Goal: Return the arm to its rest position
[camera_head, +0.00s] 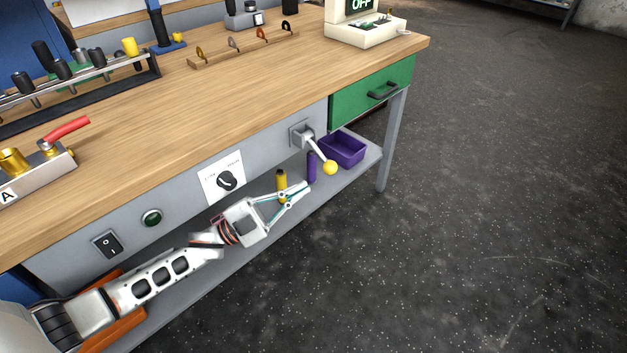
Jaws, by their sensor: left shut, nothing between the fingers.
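My left arm comes in from the lower left and reaches along the front of the workbench (230,92). My left gripper (304,190) is at its end, shut and empty. It is in front of the lower shelf (217,268), below the bench's grey front panel. A yellow cylinder (281,179) and a purple cylinder (312,167) stand behind the gripper, on the shelf; whether the fingers touch them I cannot tell. My right gripper is not in view.
A lever with a yellow knob (330,168) sticks out from the front panel close to my gripper. A purple bin (343,149) sits on the shelf's right end. A green drawer (371,92) is above it. The dark floor (490,210) to the right is clear.

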